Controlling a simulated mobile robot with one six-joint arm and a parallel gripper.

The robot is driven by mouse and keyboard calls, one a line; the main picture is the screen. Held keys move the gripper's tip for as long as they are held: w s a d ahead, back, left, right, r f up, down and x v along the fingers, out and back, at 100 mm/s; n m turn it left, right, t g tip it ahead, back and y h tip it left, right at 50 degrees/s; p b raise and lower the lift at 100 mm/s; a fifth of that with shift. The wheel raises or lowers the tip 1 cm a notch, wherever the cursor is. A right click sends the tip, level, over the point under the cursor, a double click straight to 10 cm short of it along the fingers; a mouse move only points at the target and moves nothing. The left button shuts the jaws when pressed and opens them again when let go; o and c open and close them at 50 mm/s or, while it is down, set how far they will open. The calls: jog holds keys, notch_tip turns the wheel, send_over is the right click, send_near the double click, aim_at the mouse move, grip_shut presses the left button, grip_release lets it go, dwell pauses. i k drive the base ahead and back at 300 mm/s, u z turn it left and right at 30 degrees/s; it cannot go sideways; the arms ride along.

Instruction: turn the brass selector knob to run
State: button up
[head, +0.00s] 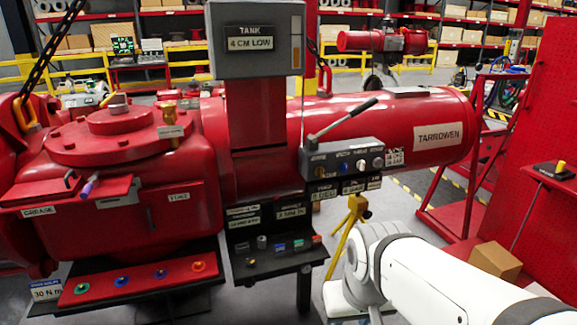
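A dark grey control block (341,157) is fixed to the front of the red actuator, right of centre. A row of small round knobs runs along its face. The leftmost one (321,172) looks brass-coloured and is probably the selector knob; its pointer direction and any run mark are too small to read. To its right are a blue knob and paler ones. A long lever (342,121) with a dark grip rises to the right from the block's top. My white arm reaches in from the lower right, below the block. My gripper is not in view.
A grey tank display (256,38) reading "4 CM LOW" stands above, left of the block. A black shelf (270,262) with small parts is below left. A yellow stand (345,235) is under the block. A cardboard box (494,262) and red pegboard are at right.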

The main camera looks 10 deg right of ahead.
aim_at(319, 171)
jog(key=z, duration=0.1)
jog(key=i, duration=0.95)
jog(key=z, duration=0.65)
